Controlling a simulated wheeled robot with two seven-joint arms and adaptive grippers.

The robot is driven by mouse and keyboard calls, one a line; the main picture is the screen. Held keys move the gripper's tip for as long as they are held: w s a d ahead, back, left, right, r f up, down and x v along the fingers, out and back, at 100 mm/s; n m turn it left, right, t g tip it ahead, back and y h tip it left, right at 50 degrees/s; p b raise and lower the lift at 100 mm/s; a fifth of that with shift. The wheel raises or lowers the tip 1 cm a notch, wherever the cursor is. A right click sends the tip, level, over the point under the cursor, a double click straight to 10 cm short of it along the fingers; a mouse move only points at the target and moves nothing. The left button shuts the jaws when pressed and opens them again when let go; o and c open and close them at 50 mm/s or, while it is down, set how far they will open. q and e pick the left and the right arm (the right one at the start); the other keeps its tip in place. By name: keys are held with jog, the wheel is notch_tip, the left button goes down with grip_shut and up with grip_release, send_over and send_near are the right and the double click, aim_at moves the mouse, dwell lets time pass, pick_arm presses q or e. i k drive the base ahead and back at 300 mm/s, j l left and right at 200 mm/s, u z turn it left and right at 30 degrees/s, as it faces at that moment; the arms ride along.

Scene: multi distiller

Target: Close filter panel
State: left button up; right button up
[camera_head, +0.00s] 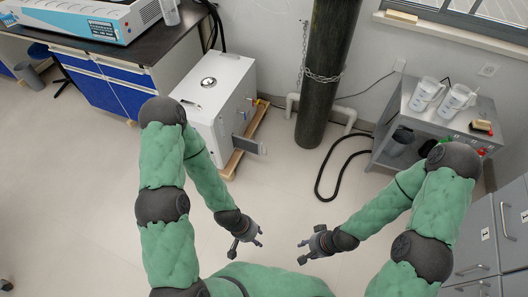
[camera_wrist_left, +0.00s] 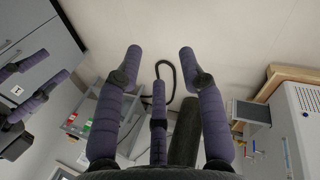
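The white distiller box (camera_head: 215,95) stands on the floor left of centre, with a round fitting on its top. Its small grey filter panel (camera_head: 248,146) sticks out from the lower right-facing side, swung open. In the left wrist view the panel (camera_wrist_left: 250,112) shows at the right, beside the white box (camera_wrist_left: 298,115). My left gripper (camera_head: 247,248) is open and empty, well in front of the panel and not touching it. My right gripper (camera_head: 303,252) is also open and empty, farther right, apart from the box.
A dark gas cylinder (camera_head: 324,75) stands behind, chained to the wall. A black hose (camera_head: 332,165) loops on the floor. A grey cart (camera_head: 400,120) with two white jugs stands right, a blue-drawer bench (camera_head: 105,75) left. The floor between box and grippers is clear.

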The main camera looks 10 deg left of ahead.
aim_at(246, 144)
jog(key=z, duration=0.65)
jog(key=i+j+z, duration=0.25)
jog(key=j+z, duration=0.25)
jog(key=j, duration=0.2)
jog(key=i+j+z, duration=0.25)
jog(key=j, duration=0.15)
jog(key=j+z, duration=0.25)
jog(key=j, duration=0.55)
jog(key=i+j, duration=0.15)
jog(key=j, duration=0.25)
